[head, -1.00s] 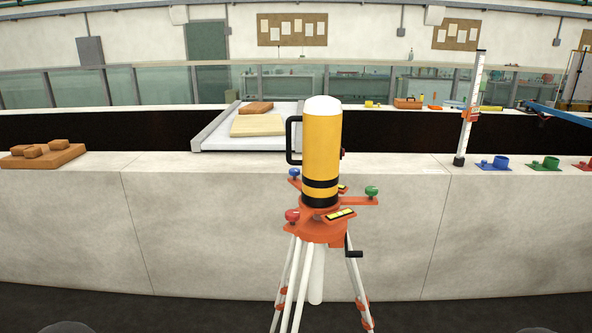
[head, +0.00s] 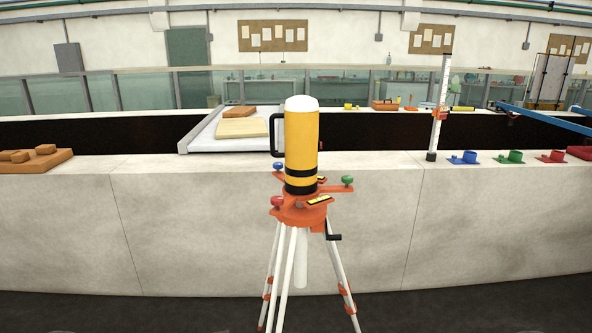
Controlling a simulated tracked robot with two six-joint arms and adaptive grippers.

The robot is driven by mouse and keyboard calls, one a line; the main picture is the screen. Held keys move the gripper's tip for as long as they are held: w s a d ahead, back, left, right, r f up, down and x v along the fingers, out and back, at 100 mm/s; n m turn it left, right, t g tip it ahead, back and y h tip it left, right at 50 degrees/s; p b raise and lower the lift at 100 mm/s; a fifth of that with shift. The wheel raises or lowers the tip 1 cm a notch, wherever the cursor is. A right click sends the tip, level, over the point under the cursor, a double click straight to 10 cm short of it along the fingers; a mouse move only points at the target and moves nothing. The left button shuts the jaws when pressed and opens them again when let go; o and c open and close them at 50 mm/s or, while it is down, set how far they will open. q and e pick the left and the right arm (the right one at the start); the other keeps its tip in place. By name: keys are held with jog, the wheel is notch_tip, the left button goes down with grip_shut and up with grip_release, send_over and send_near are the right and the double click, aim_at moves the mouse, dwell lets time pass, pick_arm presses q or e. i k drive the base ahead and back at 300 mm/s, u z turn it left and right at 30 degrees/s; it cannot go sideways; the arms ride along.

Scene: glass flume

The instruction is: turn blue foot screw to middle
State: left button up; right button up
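The blue foot screw (head: 278,167) is a small blue knob at the back left of the orange tribrach base (head: 300,211). The red foot screw (head: 277,202) is at the front left and the green foot screw (head: 347,181) at the right. A yellow cylindrical instrument (head: 301,145) with black bands, a white top and a black side handle stands upright on the base. Two yellow level vials lie on the base, the nearer one (head: 319,200) in front and right of the cylinder. Their bubbles are too small to read. Neither gripper is in view.
The white-legged tripod (head: 284,270) stands on the dark floor before a pale concrete wall (head: 190,230). On the wall top are bricks (head: 36,160), a staff (head: 442,105) and blue (head: 464,158), green (head: 510,158) and red (head: 552,157) holders. A white tray (head: 198,140) lies behind.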

aim_at(278, 165)
jog(key=k, duration=0.55)
jog(key=u, duration=0.3)
jog(key=i, duration=1)
jog(key=z, duration=2.3)
jog(key=i, duration=1.35)
jog(key=z, duration=0.05)
